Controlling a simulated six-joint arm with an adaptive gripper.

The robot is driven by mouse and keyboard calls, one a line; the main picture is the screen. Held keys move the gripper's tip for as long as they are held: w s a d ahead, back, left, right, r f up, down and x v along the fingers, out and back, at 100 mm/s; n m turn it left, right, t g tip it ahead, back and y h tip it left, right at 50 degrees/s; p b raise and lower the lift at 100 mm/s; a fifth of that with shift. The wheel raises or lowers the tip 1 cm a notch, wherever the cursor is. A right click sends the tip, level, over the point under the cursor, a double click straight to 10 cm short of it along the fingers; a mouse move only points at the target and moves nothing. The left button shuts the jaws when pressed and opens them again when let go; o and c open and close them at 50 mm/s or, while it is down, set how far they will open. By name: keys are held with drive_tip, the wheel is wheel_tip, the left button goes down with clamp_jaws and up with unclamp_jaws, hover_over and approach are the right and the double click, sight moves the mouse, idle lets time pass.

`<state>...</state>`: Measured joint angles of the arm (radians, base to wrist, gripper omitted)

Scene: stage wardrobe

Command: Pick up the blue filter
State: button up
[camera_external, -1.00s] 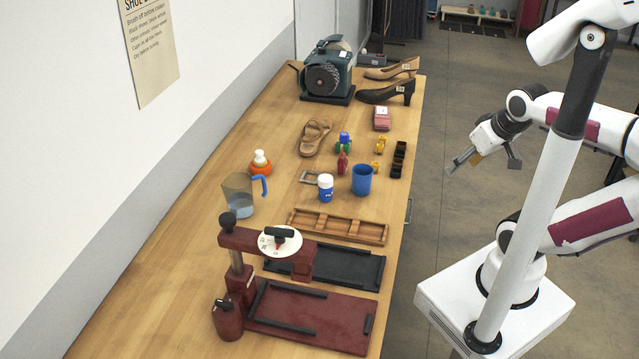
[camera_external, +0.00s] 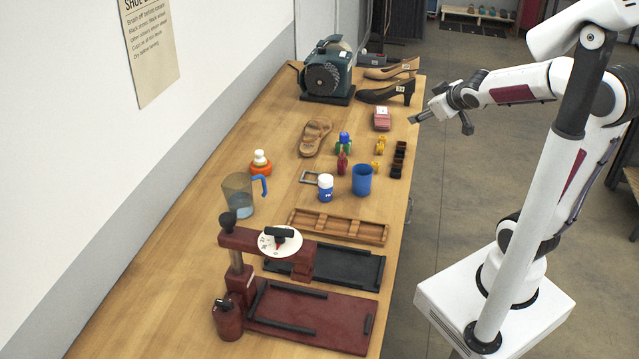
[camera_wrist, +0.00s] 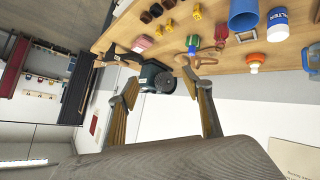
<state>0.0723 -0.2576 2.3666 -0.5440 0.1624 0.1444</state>
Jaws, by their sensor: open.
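The blue filter (camera_external: 325,188) is a small blue container with a white top and stands upright on the wooden workbench (camera_external: 150,290), left of a blue cup (camera_external: 362,180).
A clear jug (camera_external: 238,195) with a blue handle and an orange-based bottle (camera_external: 260,164) stand left of the filter. A wooden tray (camera_external: 338,226) and a dark red press (camera_external: 240,262) lie in front. Small items, shoes and a grinder (camera_external: 328,72) are behind.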

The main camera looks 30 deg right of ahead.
drive_tip(key=w+a+f+n+t+y, duration=0.1)
drive_tip(key=w+a+f+n+y, duration=0.25)
drive_tip(key=w+a, duration=0.2)
drive_tip(key=w+a+f+n+y, duration=0.3)
drive_tip(key=w+a+f, duration=0.1)
drive_tip(key=w, duration=0.3)
drive_tip(key=n+g+y, duration=0.4)
drive_tip(key=g+y, duration=0.2)
drive_tip(key=y, duration=0.2)
approach(326, 188)
drive_tip(key=w, duration=0.2)
drive_tip(key=shift+a+r, duration=0.25)
drive_tip(key=shift+a, duration=0.2)
drive_tip(key=shift+a, duration=0.1)
drive_tip(key=shift+x, duration=1.25)
drive_tip(key=shift+w, duration=0.15)
